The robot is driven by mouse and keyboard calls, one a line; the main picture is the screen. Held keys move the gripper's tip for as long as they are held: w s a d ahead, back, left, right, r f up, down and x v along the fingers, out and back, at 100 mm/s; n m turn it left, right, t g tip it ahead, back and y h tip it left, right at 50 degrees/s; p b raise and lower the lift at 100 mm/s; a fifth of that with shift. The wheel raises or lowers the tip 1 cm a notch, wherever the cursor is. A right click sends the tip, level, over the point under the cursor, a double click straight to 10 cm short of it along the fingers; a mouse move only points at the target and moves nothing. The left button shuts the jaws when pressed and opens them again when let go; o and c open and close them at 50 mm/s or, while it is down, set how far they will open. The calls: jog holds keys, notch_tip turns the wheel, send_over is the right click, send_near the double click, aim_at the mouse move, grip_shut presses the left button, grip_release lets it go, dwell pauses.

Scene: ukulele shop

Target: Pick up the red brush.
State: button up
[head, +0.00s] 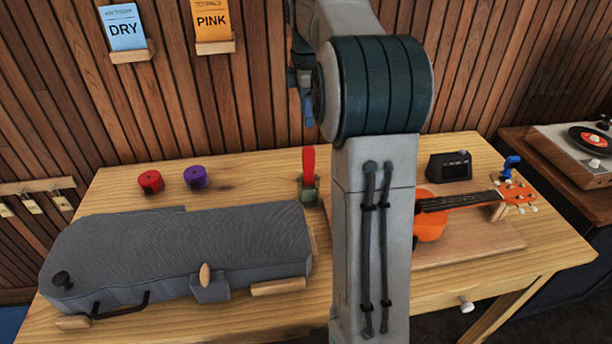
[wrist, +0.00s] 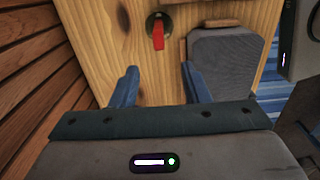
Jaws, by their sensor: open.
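The red brush (head: 308,161) stands upright in a small green holder (head: 308,191) near the back middle of the wooden table. In the wrist view the red brush (wrist: 158,36) shows above the gap between my fingers, with the dark holder around its far end. My gripper (wrist: 161,75) is open and empty, its two blue fingers spread apart, with the brush beyond their tips. In the head view my arm hides most of my gripper; a blue finger (head: 307,108) shows above the brush, apart from it.
A grey instrument case (head: 190,245) lies at the table's left front. Red (head: 150,181) and purple (head: 195,177) rolls sit behind it. An orange ukulele (head: 430,225) rests on a wooden board right of my arm, with a dark box (head: 450,166) behind. The slatted wall rises behind the table.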

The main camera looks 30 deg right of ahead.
aim_at(308, 147)
jog(key=shift+w+d+f, duration=0.15)
jog(key=shift+d+f, duration=0.05)
jog(key=shift+f, duration=0.25)
notch_tip(308, 147, down, 13)
jog(key=shift+r+b, duration=0.1)
jog(key=shift+b, duration=0.25)
grip_shut()
